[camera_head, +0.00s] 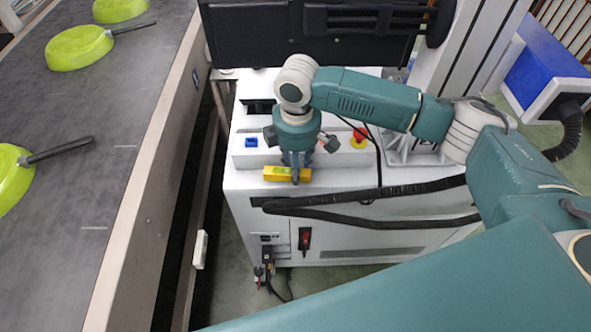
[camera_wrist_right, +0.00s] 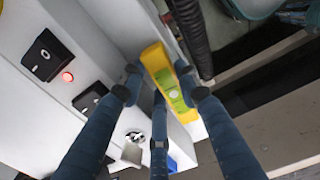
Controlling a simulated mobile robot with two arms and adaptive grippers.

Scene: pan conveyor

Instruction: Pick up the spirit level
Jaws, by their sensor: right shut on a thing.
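The spirit level (camera_head: 272,173) is a yellow bar with a green part in the middle, seen at the front upper edge of the white cabinet. My right gripper (camera_head: 296,178) comes down from above and is shut on it, with the bar crossing between the fingers. In the right wrist view the level (camera_wrist_right: 157,62) lies between the fingertips of my right gripper (camera_wrist_right: 162,84), which hide part of it. I cannot tell whether the level touches the cabinet or is clear of it. My left gripper is not in view.
The white cabinet (camera_head: 345,232) carries a red emergency button (camera_head: 360,134), a blue switch (camera_head: 251,142) and a black monitor (camera_head: 310,33). A black cable loops in front. On the left, a conveyor (camera_head: 110,150) bears several green pans (camera_head: 78,48).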

